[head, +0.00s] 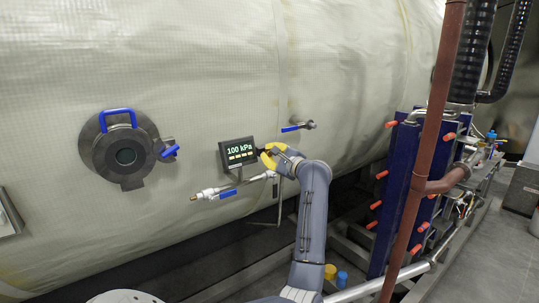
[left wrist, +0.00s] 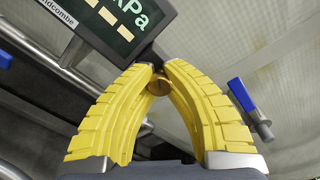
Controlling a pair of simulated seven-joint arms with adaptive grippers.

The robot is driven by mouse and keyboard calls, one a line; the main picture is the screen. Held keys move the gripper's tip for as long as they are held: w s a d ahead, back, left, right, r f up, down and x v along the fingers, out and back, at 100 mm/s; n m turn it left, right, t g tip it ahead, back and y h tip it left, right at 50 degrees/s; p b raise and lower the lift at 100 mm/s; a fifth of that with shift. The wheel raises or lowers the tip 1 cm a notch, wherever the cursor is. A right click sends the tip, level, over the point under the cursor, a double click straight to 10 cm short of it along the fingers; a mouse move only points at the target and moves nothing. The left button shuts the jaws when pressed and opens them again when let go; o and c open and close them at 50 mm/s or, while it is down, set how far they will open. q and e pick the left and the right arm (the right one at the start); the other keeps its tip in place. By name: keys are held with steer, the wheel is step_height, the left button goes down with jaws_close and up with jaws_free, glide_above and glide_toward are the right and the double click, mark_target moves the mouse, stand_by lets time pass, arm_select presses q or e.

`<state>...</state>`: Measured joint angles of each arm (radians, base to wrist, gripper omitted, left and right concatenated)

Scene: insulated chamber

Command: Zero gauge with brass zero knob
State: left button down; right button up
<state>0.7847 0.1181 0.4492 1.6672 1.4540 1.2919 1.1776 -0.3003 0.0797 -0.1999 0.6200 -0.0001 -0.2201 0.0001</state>
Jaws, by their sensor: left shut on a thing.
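The gauge (head: 238,152) is a dark box with a lit screen reading "100 kPa" over a row of yellow bars, mounted in front of the pale chamber wall. Its screen shows tilted and cut off at the top of the left wrist view (left wrist: 122,22). My left gripper (head: 263,154) has yellow ribbed fingers and is at the gauge's right side. In the left wrist view its fingers (left wrist: 157,70) close around the brass zero knob (left wrist: 159,87), which shows as a small brass disc between them. The knob is hidden by the fingers in the head view. My right gripper is not in view.
A round port (head: 125,156) with blue handles is left of the gauge. A pipe fitting with a blue lever (head: 228,194) lies below it, and another blue-handled valve (head: 292,128) is above right. A rust-brown pipe (head: 430,130) and a blue plate unit (head: 395,190) stand at right.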

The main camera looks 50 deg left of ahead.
arm_select(q)
steer(key=shift+s+r+n, duration=0.15)
steer(key=shift+n, duration=0.55)
steer(key=c, duration=1.6)
jaws_free()
steer(key=shift+s, duration=0.1)
steer(key=o, duration=0.4)
steer(key=d, duration=1.2)
steer(key=shift+s, duration=0.35)
